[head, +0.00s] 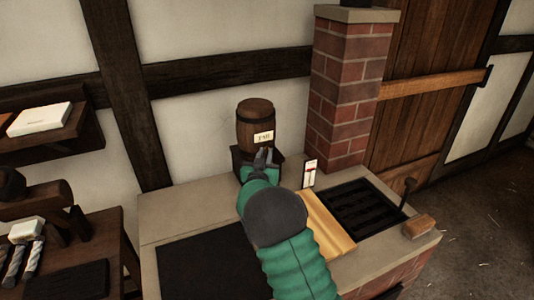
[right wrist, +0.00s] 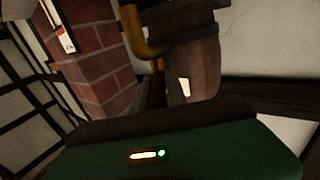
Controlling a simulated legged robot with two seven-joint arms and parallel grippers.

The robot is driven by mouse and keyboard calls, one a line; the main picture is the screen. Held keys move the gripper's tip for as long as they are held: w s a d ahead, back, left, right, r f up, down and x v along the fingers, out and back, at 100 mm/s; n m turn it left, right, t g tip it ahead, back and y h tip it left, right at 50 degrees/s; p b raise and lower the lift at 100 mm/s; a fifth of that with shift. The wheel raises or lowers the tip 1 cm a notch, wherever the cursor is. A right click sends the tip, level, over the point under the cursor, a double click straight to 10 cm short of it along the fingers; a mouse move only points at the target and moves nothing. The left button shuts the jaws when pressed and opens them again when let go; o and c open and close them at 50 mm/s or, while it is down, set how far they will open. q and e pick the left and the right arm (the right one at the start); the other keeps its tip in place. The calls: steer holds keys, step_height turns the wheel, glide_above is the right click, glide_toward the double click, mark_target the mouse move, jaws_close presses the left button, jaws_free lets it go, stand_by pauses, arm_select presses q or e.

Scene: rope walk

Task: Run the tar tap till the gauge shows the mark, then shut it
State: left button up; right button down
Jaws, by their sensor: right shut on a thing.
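The brown tar barrel (head: 256,118) stands on a dark stand against the wall, with a pale label on its front. My right gripper (head: 264,156) is at the barrel's lower front, shut on what seems to be the tar tap. The tap is hidden in the head view. In the right wrist view a brass-coloured bent pipe (right wrist: 153,48) shows beside the barrel (right wrist: 190,65); the fingertips cannot be made out there. The gauge (head: 309,174) is a small white upright plate with a red mark, right of my gripper. Its reading is too small to tell. My left gripper is out of view.
A brick chimney (head: 347,95) rises behind the gauge. A yellowish plank (head: 328,224) and a black grate (head: 365,207) lie on the stone counter (head: 180,215). A lever with a wooden block (head: 419,226) is at its right edge. A tool bench (head: 70,275) stands left.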

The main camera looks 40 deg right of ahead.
steer(key=shift+w+a+r+m+g+h+p, duration=0.1)
steer(key=shift+w+a+m+g+h+p, duration=0.1)
steer(key=shift+m+g+h+p, duration=0.5)
steer(key=shift+w+a+m+g+h+p, duration=0.15)
steer(key=shift+m+g+h+p, duration=0.25)
steer(key=shift+m+g+p, duration=0.45)
steer(key=shift+d+n, duration=0.1)
steer(key=shift+n, duration=0.15)
steer(key=shift+g, duration=0.35)
steer(key=c, duration=1.4)
jaws_free()
steer(key=v, duration=1.6)
steer(key=shift+s+a+f+b, duration=0.2)
steer(key=shift+a+f+b, duration=0.05)
steer(key=shift+a+b, duration=0.1)
